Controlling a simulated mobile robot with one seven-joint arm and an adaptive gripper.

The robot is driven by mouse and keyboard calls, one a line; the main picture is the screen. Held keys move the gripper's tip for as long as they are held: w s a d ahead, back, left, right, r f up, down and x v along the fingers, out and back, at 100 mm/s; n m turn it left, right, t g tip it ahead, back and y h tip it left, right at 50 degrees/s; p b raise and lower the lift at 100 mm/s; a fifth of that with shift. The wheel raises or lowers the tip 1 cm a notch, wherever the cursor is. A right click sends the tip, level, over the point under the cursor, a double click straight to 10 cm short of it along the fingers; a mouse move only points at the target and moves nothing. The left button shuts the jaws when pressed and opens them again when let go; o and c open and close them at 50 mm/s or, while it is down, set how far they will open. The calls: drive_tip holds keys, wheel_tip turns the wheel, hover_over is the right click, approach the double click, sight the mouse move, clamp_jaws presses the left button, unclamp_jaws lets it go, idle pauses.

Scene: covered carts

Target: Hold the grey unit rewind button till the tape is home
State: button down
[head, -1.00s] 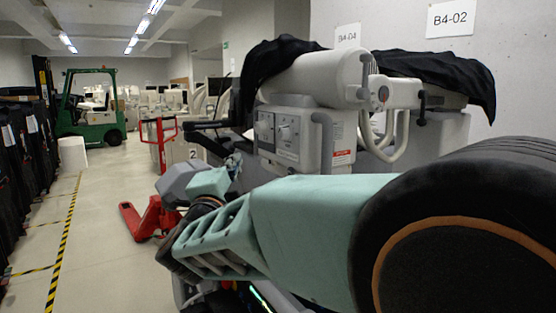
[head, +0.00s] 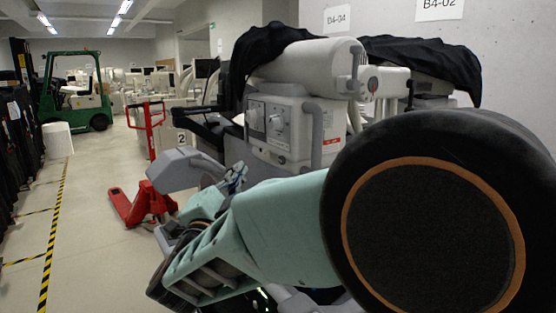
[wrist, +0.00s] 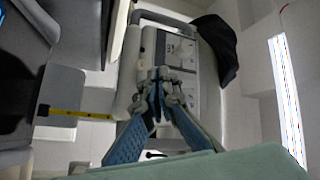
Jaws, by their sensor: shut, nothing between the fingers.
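The grey unit (head: 297,150) stands at the centre right of the head view, with a control panel of knobs on its front and a cylindrical body above it. In the wrist view its panel (wrist: 178,52) lies just beyond the fingertips. I cannot make out the rewind button or a tape; the small marks on the panel are too blurred. My gripper (wrist: 160,76) is shut and empty, its blue-padded fingers meeting over the near edge of the panel. My gripper (head: 238,174) shows small in the head view, left of the unit's lower front. Contact cannot be told.
Black covers (head: 268,48) drape over the equipment. A red pallet jack (head: 146,203) stands on the floor to the left, with a green forklift (head: 72,95) farther back. A striped floor line (head: 53,235) borders open floor at the left.

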sight(282, 160)
drive_tip(key=w+d, duration=0.4)
drive_tip(key=d, duration=0.2)
drive_tip(key=shift+w+d, duration=0.15)
drive_tip(key=shift+d, duration=0.1)
idle(1.3)
drive_tip(key=shift+w+d+b, duration=0.2)
drive_tip(key=shift+d+b, duration=0.1)
drive_tip(key=shift+b, duration=0.1)
drive_tip(key=shift+w+d+b, duration=0.3)
drive_tip(key=shift+d+b, duration=0.05)
drive_tip(key=shift+d, duration=0.05)
idle(0.9)
drive_tip(key=shift+s+a+b, duration=0.45)
drive_tip(key=shift+s+a, duration=0.1)
drive_tip(key=shift+a, duration=0.15)
